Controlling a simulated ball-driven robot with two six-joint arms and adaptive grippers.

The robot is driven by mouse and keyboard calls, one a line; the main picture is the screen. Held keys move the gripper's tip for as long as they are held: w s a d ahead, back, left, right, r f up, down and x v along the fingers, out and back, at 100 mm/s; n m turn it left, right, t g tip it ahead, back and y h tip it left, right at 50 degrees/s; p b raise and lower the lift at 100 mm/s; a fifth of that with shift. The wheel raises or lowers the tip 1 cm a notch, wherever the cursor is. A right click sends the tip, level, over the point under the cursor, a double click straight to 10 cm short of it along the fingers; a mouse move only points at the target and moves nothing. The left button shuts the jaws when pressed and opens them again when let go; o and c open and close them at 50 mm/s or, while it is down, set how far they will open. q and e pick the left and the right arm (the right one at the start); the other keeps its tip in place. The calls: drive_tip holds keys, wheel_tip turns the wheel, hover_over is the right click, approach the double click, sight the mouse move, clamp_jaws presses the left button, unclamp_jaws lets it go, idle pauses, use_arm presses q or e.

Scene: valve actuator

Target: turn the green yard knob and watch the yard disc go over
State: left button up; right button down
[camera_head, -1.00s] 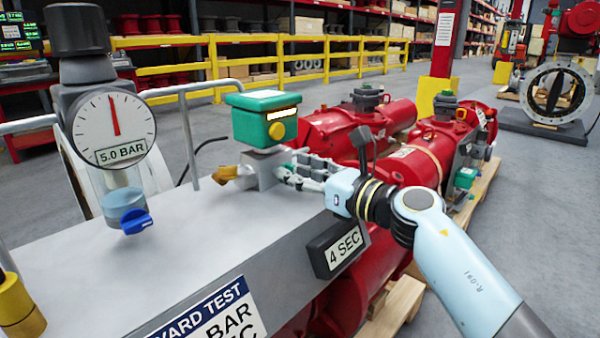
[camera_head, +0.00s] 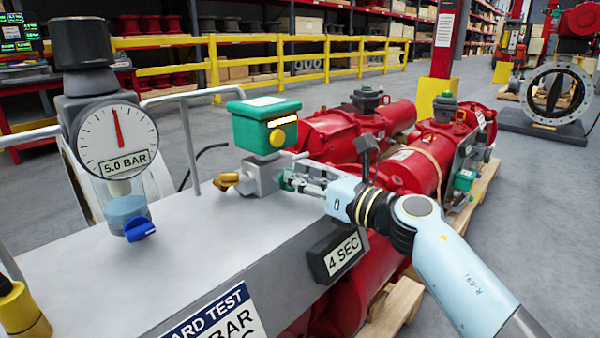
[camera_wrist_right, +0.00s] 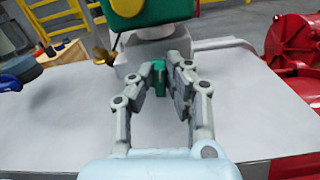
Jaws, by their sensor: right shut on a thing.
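The green yard knob (camera_wrist_right: 158,78) sits on the side of the grey valve block (camera_head: 262,177), under the green-topped box (camera_head: 265,124) with a yellow round button. My right gripper (camera_wrist_right: 160,74) is shut on the knob, one finger on each side of it in the right wrist view. In the head view the right gripper (camera_head: 291,181) reaches the block from the right, and its fingers partly hide the knob. A yard disc I cannot pick out for certain. My left gripper is not in view.
A pressure gauge reading 5.0 BAR (camera_head: 114,143) with a blue knob (camera_head: 139,229) stands at the left of the grey bench (camera_head: 190,270). A "4 SEC" sign (camera_head: 338,254) hangs on the bench's side. Red actuators (camera_head: 408,168) lie on pallets behind my right arm.

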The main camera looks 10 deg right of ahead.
drive_tip(key=m+p, duration=0.2)
drive_tip(key=m, duration=0.1)
drive_tip(key=shift+w+d+r, duration=0.1)
drive_tip(key=shift+d, duration=0.05)
drive_tip(key=shift+m+p, duration=0.6)
drive_tip(key=shift+d+m, duration=0.1)
drive_tip(key=shift+m, duration=0.3)
drive_tip(key=shift+f+p, duration=0.2)
drive_tip(key=shift+p, duration=0.1)
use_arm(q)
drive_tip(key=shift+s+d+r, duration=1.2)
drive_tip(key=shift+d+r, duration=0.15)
use_arm(e)
drive_tip(key=shift+m, duration=0.3)
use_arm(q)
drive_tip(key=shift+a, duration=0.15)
use_arm(e)
drive_tip(key=c, duration=1.5)
unclamp_jaws()
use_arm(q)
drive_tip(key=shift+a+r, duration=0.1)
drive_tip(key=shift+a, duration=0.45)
use_arm(e)
drive_tip(key=shift+o, duration=0.8)
